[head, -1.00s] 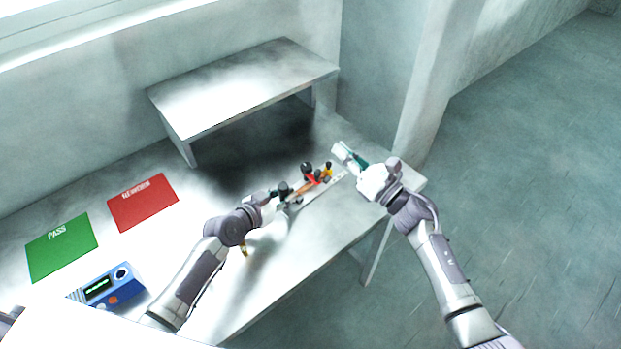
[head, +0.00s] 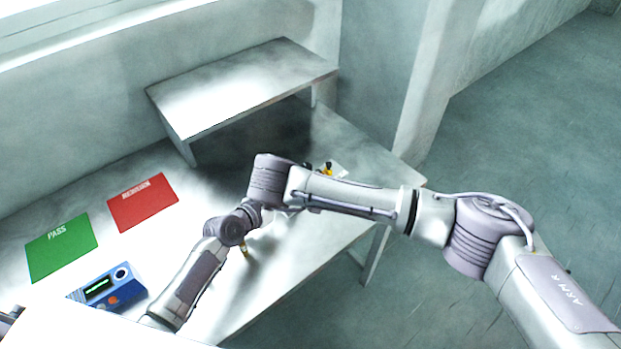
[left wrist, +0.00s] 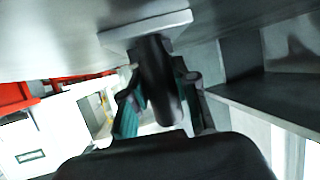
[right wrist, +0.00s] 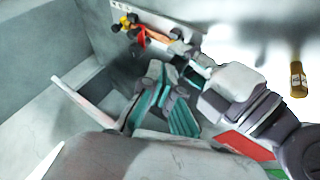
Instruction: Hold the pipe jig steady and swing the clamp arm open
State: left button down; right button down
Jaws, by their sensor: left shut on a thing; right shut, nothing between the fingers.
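The pipe jig is a pale plate (right wrist: 185,30) with a red clamp arm (right wrist: 141,36) and dark and yellow knobs, in the right wrist view. In the head view my right arm covers most of it; a yellow knob (head: 327,169) shows. My left gripper (left wrist: 160,85) is shut on a dark upright handle (left wrist: 157,80) joined to a pale plate, in the left wrist view. My left gripper also shows at the jig's near end in the right wrist view (right wrist: 196,54). My right gripper (right wrist: 162,82) is shut and empty, below the red clamp arm in that picture, apart from it.
A raised shelf (head: 240,85) stands at the back of the bench. Red (head: 143,202) and green (head: 62,247) mats and a blue meter (head: 108,289) lie at the left. A small brown bottle (head: 244,249) is near my left arm. My arms cross close together.

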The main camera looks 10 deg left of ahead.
dwell(0.3)
jog(key=x, duration=0.9)
jog(key=shift+f, duration=0.15)
jog(key=w, duration=0.1)
jog(key=w+d, duration=0.1)
jog(key=w, duration=0.1)
jog(key=shift+d+f, duration=0.3)
jog(key=shift+w+d, duration=0.35)
jog(key=shift+w, duration=0.1)
jog(key=shift+r, duration=0.1)
jog(key=shift+w+r, duration=0.1)
jog(key=shift+w, duration=0.05)
jog(key=shift+n, duration=0.3)
jog(key=shift+d+y, duration=0.1)
jog(key=shift+y, duration=0.2)
